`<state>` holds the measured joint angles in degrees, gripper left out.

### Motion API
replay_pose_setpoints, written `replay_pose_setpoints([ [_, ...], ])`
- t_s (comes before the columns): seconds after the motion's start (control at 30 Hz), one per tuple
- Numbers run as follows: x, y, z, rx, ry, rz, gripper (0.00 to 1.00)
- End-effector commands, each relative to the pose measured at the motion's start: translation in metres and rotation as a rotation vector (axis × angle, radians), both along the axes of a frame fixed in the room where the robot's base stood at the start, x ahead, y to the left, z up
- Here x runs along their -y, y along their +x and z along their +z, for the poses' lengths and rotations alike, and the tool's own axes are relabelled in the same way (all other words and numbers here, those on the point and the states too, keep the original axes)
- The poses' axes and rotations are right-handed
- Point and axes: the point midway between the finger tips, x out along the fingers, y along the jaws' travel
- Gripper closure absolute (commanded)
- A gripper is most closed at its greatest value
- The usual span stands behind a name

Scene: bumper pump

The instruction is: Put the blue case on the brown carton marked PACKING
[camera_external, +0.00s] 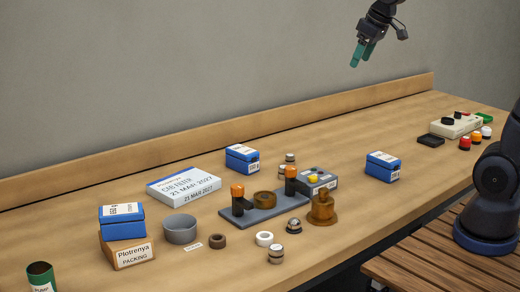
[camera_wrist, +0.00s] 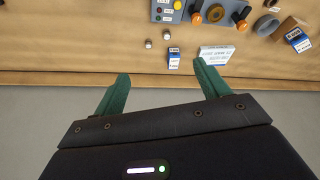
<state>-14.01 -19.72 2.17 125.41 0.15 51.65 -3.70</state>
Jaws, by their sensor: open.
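The brown carton marked PACKING (camera_external: 134,257) stands at the front left of the bench. A blue case (camera_external: 122,228) with a white label rests on top of it. Both show at the right of the wrist view, the carton (camera_wrist: 288,25) and its blue case (camera_wrist: 299,44). A second blue case (camera_external: 242,160) stands at the back middle; it appears to be the one near the wrist view's centre (camera_wrist: 173,62). A third blue case (camera_external: 383,168) stands to the right. My gripper (camera_external: 361,58) is open and empty, high above the bench's back edge; its green fingers (camera_wrist: 161,68) also show in the wrist view.
A white filter box (camera_external: 184,187) lies left of the back blue case. A pump plate with orange-capped posts (camera_external: 265,211) fills the middle, near a grey bowl (camera_external: 180,230), a brass part (camera_external: 322,210) and small rings. A low wooden ledge (camera_external: 220,137) runs along the back.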

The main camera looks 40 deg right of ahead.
Motion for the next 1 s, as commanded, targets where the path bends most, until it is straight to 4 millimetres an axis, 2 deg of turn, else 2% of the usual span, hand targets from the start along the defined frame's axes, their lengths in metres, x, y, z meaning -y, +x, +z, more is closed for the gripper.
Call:
replay_pose_setpoints([
  [0.03, 0.017, -0.016, -0.002, 0.005, 0.002, -0.033, 0.26],
  [0.2, 0.060, -0.067, -0.016, 0.003, 0.010, -0.133, 0.26],
  [0.4, 0.099, -0.125, -0.040, 0.004, 0.023, -0.245, 0.26],
  [0.5, 0.111, -0.148, -0.052, 0.003, 0.028, -0.288, 0.26],
  [0.7, 0.121, -0.172, -0.067, 0.001, 0.034, -0.334, 0.26],
  [1.0, 0.122, -0.174, -0.069, 0.000, 0.035, -0.339, 0.26],
])
